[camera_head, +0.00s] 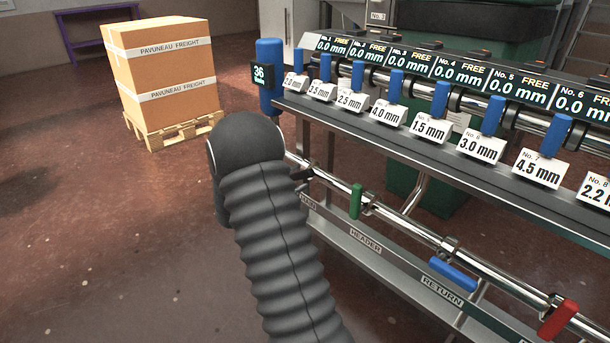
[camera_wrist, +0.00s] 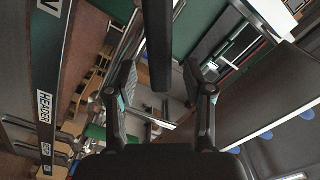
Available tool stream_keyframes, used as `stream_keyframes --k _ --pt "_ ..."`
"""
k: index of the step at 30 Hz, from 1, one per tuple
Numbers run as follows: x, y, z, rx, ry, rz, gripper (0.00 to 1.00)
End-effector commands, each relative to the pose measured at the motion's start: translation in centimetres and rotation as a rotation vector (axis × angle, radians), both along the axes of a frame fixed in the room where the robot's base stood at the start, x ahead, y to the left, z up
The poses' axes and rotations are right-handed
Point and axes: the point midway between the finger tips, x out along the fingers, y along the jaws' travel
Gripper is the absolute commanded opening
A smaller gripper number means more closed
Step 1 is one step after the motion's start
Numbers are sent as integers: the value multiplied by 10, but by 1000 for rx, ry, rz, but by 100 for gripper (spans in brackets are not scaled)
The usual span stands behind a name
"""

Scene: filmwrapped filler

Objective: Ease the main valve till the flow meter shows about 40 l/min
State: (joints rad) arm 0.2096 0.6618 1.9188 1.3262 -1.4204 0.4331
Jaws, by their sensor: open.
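The flow meter (camera_head: 263,75) is a blue upright body at the rack's left end; its display reads 36. My gripper (camera_wrist: 160,68) is open in the wrist view, one finger on each side of a dark bar (camera_wrist: 160,40), apart from both. The bar may be the main valve's lever; I cannot tell for sure. In the head view my arm hides most of the gripper and the left end of the lower pipe (camera_head: 335,185). Further right on that pipe are a green handle (camera_head: 355,202), a blue handle (camera_head: 453,274) and a red handle (camera_head: 558,320).
Above the pipe, a shelf (camera_head: 400,140) carries several blue-handled stations with mm cards and displays reading 0.0 mm. The lower rail (camera_head: 400,270) bears HEADER and RETURN labels. Cartons (camera_head: 165,70) stand on a pallet (camera_head: 175,130) at back left. The floor at left is clear.

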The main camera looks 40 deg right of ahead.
Motion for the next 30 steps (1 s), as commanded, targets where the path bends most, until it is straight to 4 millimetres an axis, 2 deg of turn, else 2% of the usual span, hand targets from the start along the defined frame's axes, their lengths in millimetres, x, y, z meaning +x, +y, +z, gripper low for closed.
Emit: stream_keyframes --k 3,7,19,25,30 --pt "1 -17 0 0 0 -1 52" --pt "2 -29 0 0 -1 -1 52" --pt "3 -35 0 0 0 1 52" --pt "3 -35 0 0 0 1 2" --pt "3 -35 0 1 0 1 0"
